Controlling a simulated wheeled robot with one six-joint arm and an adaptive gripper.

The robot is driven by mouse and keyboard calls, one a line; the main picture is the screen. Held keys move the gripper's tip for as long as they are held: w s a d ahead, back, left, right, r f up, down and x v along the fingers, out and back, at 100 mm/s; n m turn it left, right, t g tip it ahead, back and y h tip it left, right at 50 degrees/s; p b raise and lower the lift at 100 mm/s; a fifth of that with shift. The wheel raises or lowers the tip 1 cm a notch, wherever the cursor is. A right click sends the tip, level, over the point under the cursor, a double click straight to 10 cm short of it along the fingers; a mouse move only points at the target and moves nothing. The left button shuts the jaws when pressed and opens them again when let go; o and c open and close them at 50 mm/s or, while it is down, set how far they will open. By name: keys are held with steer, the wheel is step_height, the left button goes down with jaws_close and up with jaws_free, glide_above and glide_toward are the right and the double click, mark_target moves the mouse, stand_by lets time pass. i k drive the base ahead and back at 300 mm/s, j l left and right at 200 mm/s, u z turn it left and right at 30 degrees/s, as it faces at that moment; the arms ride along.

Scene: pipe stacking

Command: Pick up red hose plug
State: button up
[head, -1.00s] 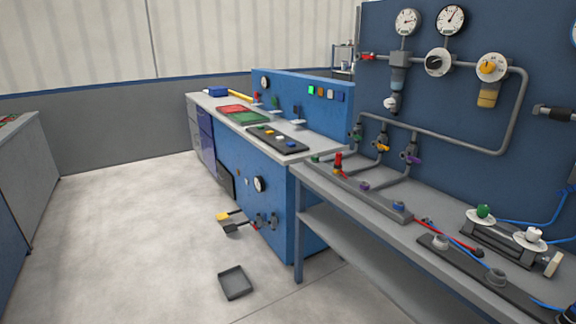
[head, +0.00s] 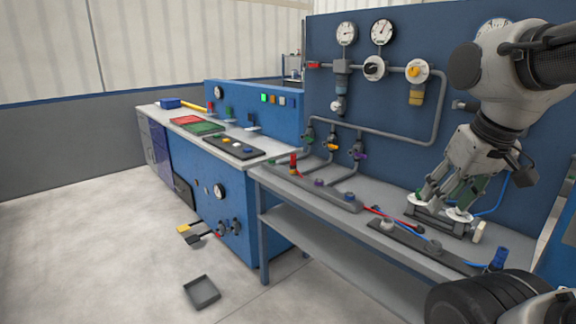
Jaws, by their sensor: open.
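A thin red hose (head: 392,216) lies on the grey bench in the head view, running from beside the grey rail towards the black fixture. Its darker end is near the fixture; I cannot tell which part of it is the plug. A small upright red piece (head: 293,161) stands on the left of the grey rail (head: 320,193). My gripper (head: 440,205) is open and points down over the black fixture (head: 437,224), to the right of the red hose. Its fingers partly hide the fixture's knobs, and I cannot tell whether they touch them.
A dark plate (head: 400,240) with grey round fittings lies along the bench front. A blue hose (head: 489,211) runs behind my gripper. A blue upright piece (head: 499,257) is at the right. Pipes and gauges (head: 346,33) cover the back panel. A grey tray (head: 201,292) lies on the floor.

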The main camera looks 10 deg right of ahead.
mark_target(293, 164)
steer(key=z, duration=0.25)
steer(key=i+j+z, duration=0.25)
steer(key=z, duration=0.15)
steer(key=i+j+z, duration=0.15)
steer(key=j+z, duration=0.2)
steer(key=i+j, duration=0.15)
steer(key=j, duration=0.25)
steer(key=i+j+z, duration=0.1)
steer(key=j, duration=0.3)
steer(key=i+j, duration=0.15)
steer(key=j, duration=0.3)
steer(key=i+j+z, duration=0.1)
steer(key=j, duration=0.3)
steer(key=i+j, duration=0.15)
steer(key=j, duration=0.3)
steer(key=i+j, duration=0.15)
steer(key=j, duration=0.25)
steer(key=i+j+z, duration=0.1)
steer(key=j, duration=0.35)
